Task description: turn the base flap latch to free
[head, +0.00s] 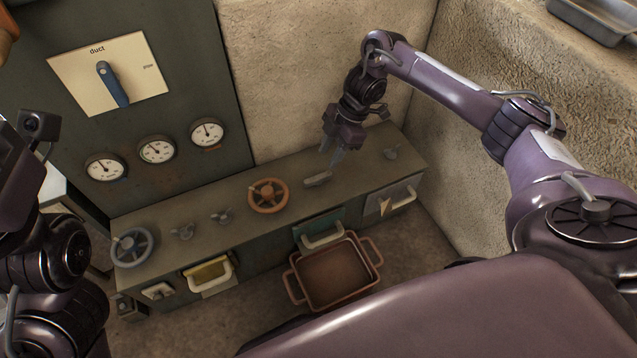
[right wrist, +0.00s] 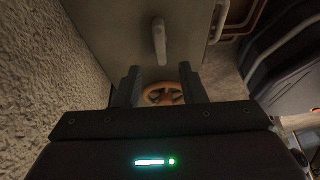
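A grey lever-shaped latch (head: 318,179) sits on top of the low bench, right of the orange handwheel; its arm lies flat and roughly along the bench. It also shows in the right wrist view as a pale lever (right wrist: 159,40). No label on it is readable. My right gripper (head: 334,153) is above the bench, just right of and above this latch, pointing down and not touching it. In the right wrist view its two fingers (right wrist: 160,85) are apart with nothing between them. Only my left arm shows at the left edge; its fingers are out of view.
The orange handwheel (head: 268,196), a grey-blue handwheel (head: 132,247) and small knobs (head: 221,217) stand on the bench (head: 245,222). A reddish tray (head: 333,274) stands in front. Walls close off the back and right.

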